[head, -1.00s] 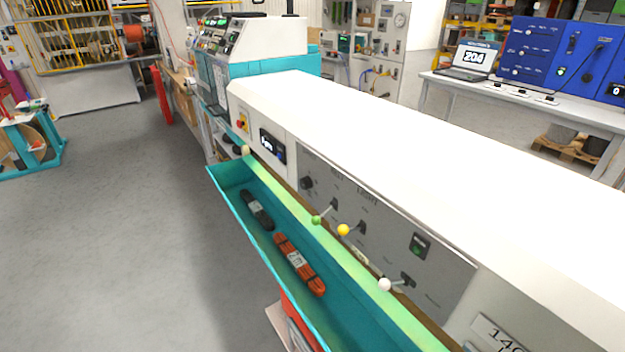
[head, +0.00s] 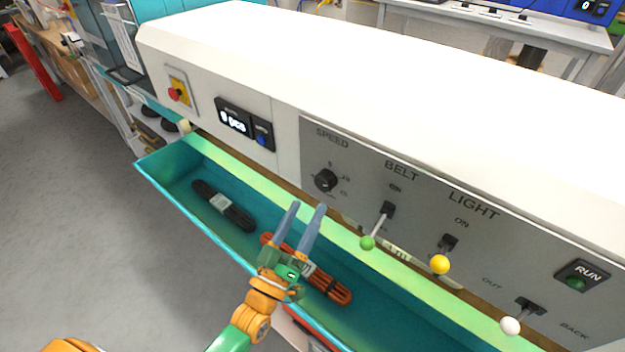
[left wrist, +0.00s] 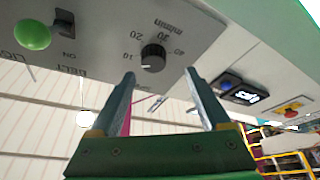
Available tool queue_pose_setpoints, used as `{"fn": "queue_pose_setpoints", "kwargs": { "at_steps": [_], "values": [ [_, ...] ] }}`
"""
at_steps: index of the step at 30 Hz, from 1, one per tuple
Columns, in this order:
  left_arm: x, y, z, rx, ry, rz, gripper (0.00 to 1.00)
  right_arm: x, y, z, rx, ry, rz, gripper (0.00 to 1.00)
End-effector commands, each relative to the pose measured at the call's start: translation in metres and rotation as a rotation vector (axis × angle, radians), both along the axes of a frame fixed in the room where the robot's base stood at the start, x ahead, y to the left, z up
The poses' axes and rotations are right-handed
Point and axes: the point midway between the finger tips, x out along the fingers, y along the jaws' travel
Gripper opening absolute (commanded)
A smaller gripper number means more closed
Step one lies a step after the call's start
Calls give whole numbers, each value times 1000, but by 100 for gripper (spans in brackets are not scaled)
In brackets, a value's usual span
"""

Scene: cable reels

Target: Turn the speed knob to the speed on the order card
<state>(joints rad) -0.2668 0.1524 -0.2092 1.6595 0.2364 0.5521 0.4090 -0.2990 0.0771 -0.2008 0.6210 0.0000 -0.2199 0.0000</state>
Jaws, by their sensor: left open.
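The black speed knob (head: 325,180) sits on the grey control panel under the label SPEED, left of the BELT lever. It also shows in the left wrist view (left wrist: 153,57), with 10, 20 and 30 readable around it. My left gripper (head: 308,206) is open and empty, below the knob and apart from it, over the teal tray. In the left wrist view the knob appears beyond and between the two fingers (left wrist: 160,82). The digital display (head: 236,120) is lit, but I cannot read it surely. No order card is recognisable. My right gripper is not in view.
The teal tray (head: 165,160) below the panel holds a black cable bundle (head: 222,204) and an orange one (head: 330,286). Levers with green (head: 367,243), yellow (head: 440,264) and white (head: 510,326) balls stick out right of the knob. A red stop button (head: 176,95) is at left.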

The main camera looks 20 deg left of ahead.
Motion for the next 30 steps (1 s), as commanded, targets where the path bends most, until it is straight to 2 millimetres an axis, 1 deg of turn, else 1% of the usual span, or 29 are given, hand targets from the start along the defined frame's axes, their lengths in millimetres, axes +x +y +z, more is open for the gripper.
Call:
{"fn": "queue_pose_setpoints", "kwargs": {
  "at_steps": [1,3,6,9,12,17,20,21,23,24,26,27,30],
  "values": [
    [10,-1,9,-1,-4,0,80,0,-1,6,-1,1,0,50],
    [24,-3,13,0,-2,0,80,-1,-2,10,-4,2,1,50],
    [41,-6,18,1,0,0,80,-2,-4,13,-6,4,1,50],
    [51,-7,20,1,2,0,80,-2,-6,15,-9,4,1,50],
    [55,-8,20,2,3,0,80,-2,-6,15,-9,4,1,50],
    [55,-8,19,3,4,-1,80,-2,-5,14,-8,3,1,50],
    [55,-8,19,3,4,-1,56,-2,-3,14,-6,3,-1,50],
    [55,-8,19,3,4,0,45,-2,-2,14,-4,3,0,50],
    [55,-8,19,3,4,-1,29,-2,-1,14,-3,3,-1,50],
    [55,-8,19,3,4,-1,18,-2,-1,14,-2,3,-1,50],
    [55,-8,19,3,4,-1,2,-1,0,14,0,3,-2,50],
    [54,-8,19,3,4,-1,0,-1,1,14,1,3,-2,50],
    [55,-8,19,6,3,0,0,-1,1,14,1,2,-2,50]
  ]
}}
